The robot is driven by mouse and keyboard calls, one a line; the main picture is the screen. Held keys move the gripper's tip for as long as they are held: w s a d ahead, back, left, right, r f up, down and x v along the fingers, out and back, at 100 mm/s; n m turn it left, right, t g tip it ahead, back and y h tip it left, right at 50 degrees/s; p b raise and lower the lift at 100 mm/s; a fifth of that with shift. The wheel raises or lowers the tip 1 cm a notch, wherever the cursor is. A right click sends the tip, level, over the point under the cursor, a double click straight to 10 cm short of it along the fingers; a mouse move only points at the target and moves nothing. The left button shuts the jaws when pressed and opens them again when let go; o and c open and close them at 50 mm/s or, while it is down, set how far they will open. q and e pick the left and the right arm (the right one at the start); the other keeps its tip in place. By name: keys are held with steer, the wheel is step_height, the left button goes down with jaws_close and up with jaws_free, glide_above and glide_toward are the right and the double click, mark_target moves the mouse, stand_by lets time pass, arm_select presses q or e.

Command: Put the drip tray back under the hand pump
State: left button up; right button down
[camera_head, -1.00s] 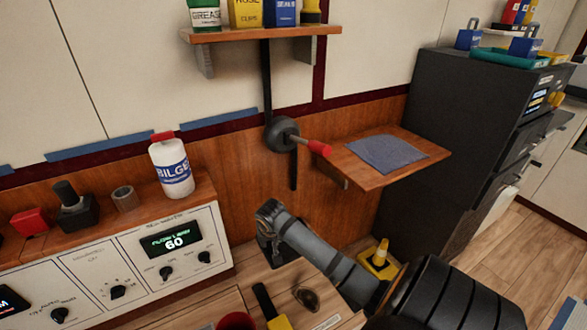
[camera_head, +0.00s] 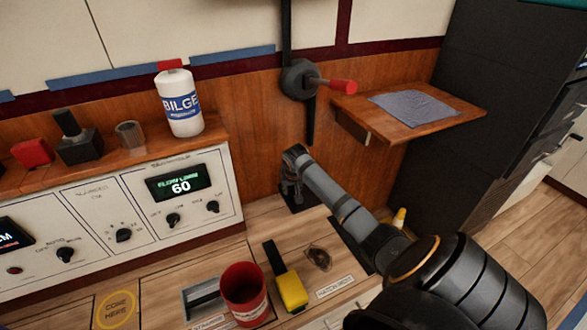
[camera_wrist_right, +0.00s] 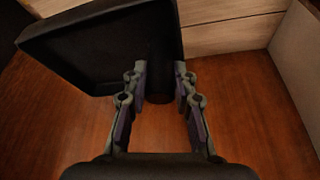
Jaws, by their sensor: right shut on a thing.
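The hand pump (camera_head: 299,80) is on the wood wall panel, with a round dark body, a red-ended handle (camera_head: 338,86) and a black pipe running above and below. My right gripper (camera_head: 292,165) is below the pump, near the wall. In the right wrist view the right gripper (camera_wrist_right: 160,84) is shut on a black, shallow, rimmed tray (camera_wrist_right: 95,50), which I take for the drip tray. Its dark round grip lies between the fingers. In the head view a dark part of the tray (camera_head: 299,202) shows below the gripper. My left gripper is out of view.
A wooden shelf (camera_head: 440,116) with a grey cloth (camera_head: 412,106) juts out right of the pump. A bilge bottle (camera_head: 180,105) stands on the ledge above the control panel (camera_head: 185,187). A red cup (camera_head: 243,290) and a yellow-ended tool (camera_head: 290,288) are on the lower wooden surface.

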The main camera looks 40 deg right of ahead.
steer(key=shift+w+d+f+b, duration=0.15)
steer(key=shift+w+d+f, duration=0.15)
steer(key=shift+f, duration=0.2)
steer(key=shift+w+d+f+b, duration=0.15)
steer(key=shift+w+d+f, duration=0.05)
steer(key=shift+d+f, duration=0.35)
steer(key=shift+f, duration=0.2)
step_height(320, 180, down, 3)
steer(key=shift+b, duration=1)
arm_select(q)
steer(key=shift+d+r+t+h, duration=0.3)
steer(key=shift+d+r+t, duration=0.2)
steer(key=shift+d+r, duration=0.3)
arm_select(e)
steer(key=c, duration=1.1)
jaws_free()
